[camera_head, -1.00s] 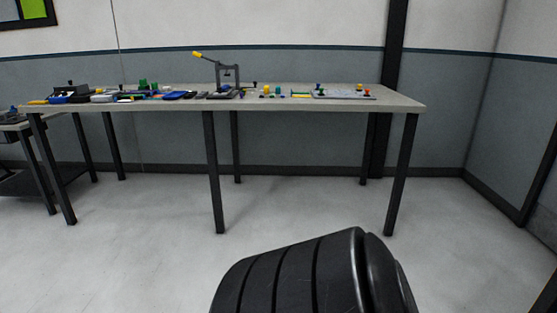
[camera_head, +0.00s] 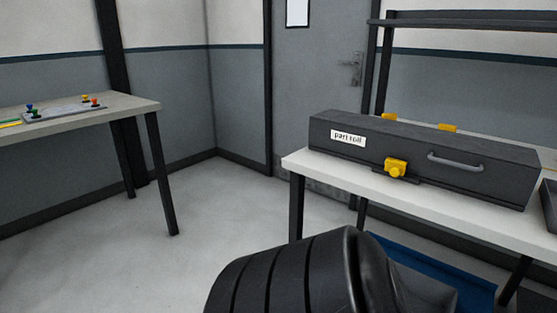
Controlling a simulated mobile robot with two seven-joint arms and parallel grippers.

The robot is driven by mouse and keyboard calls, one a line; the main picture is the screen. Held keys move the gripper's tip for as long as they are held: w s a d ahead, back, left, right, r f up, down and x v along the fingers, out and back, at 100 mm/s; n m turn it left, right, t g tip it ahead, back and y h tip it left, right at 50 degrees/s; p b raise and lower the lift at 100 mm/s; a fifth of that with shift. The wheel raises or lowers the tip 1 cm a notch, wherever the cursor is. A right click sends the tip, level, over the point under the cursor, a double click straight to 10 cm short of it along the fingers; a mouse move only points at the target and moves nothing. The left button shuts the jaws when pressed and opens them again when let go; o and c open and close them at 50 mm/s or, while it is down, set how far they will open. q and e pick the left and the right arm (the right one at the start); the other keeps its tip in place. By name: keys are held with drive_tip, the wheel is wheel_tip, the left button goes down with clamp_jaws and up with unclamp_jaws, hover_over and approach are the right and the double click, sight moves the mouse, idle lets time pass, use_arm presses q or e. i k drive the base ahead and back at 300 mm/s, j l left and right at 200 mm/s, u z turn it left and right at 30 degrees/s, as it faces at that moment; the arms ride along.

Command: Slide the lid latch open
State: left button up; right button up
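A long dark grey case (camera_head: 400,152) with a "part foil" label (camera_head: 348,137) lies on a light-topped table at the right in the head view. A yellow latch (camera_head: 396,168) sits on its front face, right of the label. A grey handle (camera_head: 457,160) is further right on the same face. Two yellow pieces (camera_head: 447,128) show at the case's back edge. The lid looks closed. Neither of my grippers is in view.
The case's table (camera_head: 305,163) has a dark shelf frame (camera_head: 450,22) behind it. Another table (camera_head: 140,104) with small coloured parts stands at the left. Open floor (camera_head: 190,215) lies between the tables. A blue object (camera_head: 440,270) is below the case's table. A door (camera_head: 310,80) is behind.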

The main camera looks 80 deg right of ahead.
sight(396, 168)
drive_tip(key=z, duration=3.35)
